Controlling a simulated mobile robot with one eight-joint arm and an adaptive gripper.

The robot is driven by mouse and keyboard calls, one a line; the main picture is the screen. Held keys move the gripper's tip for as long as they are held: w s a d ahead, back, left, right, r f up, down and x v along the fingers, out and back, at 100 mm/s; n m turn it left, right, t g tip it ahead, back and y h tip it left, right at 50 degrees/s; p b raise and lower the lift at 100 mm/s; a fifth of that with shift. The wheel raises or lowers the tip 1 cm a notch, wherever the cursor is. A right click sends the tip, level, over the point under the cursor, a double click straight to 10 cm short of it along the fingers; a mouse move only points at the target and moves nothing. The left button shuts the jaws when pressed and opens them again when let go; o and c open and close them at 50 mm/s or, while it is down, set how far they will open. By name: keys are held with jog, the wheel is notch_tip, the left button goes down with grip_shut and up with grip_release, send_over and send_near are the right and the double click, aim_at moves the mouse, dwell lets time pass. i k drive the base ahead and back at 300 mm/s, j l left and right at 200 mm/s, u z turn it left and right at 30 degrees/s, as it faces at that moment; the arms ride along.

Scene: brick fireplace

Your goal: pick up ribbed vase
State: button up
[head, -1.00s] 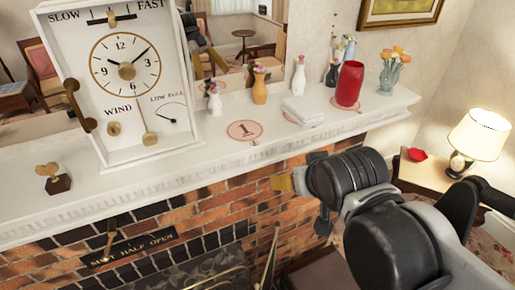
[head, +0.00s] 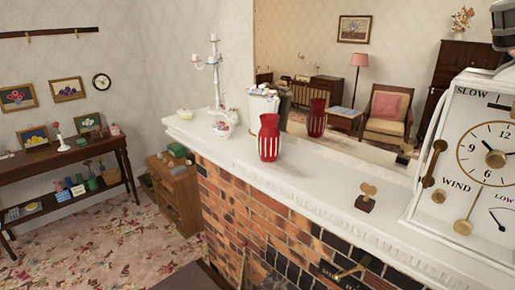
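A red vase with white vertical stripes or ribs (head: 268,140) stands upright on the white mantel, left of the middle of the head view. Its reflection shows in the mirror behind it. A white fluted pot (head: 260,105) stands just behind it, partly hidden by it. I cannot tell for sure which of the two is called ribbed. My gripper is not in view. A dark and grey part at the top right edge may be my arm's reflection; it is cut off by the frame.
A white basket (head: 221,123) and a white candelabra (head: 216,75) stand left of the red vase. The mantel (head: 325,172) is bare between the vase and a small heart-topped ornament (head: 367,197). A large white clock (head: 475,170) stands at right. A side table (head: 70,150) stands at far left.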

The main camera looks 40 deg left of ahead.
aim_at(269, 137)
jog(key=u, duration=1.55)
